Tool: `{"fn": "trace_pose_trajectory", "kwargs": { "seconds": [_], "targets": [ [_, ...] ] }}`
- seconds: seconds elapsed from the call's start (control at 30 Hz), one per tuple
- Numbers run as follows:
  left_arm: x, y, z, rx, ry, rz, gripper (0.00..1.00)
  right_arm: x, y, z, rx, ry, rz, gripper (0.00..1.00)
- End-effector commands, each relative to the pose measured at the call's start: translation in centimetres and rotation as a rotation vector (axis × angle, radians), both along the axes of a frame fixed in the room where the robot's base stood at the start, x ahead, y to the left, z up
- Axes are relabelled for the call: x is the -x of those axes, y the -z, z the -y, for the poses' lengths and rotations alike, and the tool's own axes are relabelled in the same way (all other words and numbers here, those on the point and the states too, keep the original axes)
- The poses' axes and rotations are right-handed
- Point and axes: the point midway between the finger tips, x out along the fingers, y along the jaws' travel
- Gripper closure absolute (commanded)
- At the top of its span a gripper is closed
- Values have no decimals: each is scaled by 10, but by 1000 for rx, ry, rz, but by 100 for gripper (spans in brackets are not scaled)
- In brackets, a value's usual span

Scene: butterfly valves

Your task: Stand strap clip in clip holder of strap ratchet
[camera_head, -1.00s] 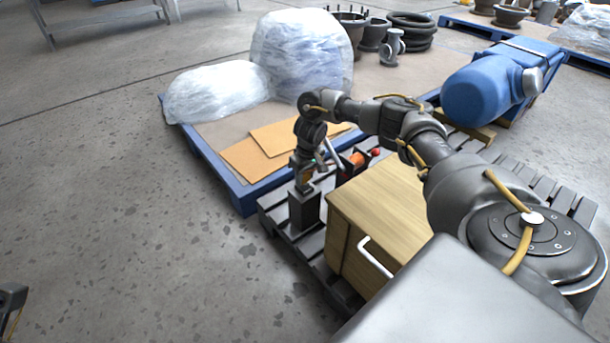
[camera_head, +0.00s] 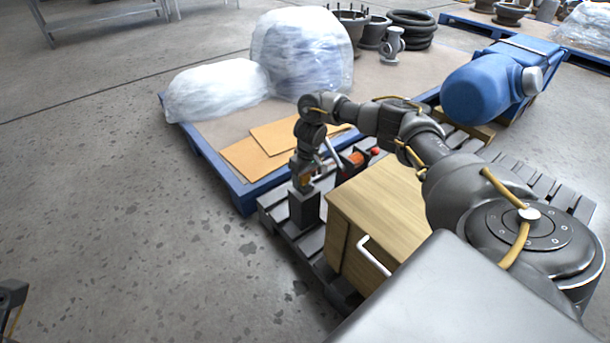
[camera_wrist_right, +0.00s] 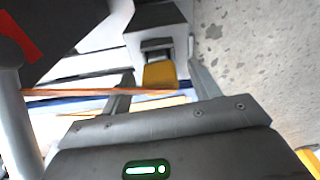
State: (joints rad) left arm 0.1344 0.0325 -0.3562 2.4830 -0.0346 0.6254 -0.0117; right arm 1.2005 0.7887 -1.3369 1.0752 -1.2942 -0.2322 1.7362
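The clip holder (camera_head: 304,208) is a dark upright block on the grey pallet; the right wrist view shows its dark top with a slot (camera_wrist_right: 157,46). My right gripper (camera_head: 304,178) points down just above it. The strap ratchet (camera_head: 356,158), red and dark, is right of the holder. Part of my left gripper (camera_head: 12,297) shows at the lower left.
A wooden cabinet (camera_head: 382,205) with a white handle stands close right of the holder. Behind is a blue-edged pallet (camera_head: 212,172) with cardboard sheets (camera_head: 250,159) and wrapped bundles (camera_head: 303,52). A blue motor (camera_head: 480,92) is at the right. The floor at left is free.

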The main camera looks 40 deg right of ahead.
Motion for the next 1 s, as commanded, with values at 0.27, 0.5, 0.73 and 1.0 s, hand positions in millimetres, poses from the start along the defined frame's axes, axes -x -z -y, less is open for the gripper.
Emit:
{"fn": "trace_pose_trajectory", "kwargs": {
  "seconds": [0.27, 0.5, 0.73, 1.0],
  "targets": [
    [0, -4, 0, 0, 0, 0, 100, 1, -6, 0, -1, 0, 0, 38],
    [0, -28, 0, 0, 0, 0, 100, 5, -50, 1, 0, 0, 1, 38],
    [0, -46, 0, 0, 0, 0, 100, 10, -91, 1, -1, -1, 2, 38],
    [0, -54, 0, 0, 0, 0, 100, 13, -107, 1, 0, 0, 0, 38]
  ]
}}
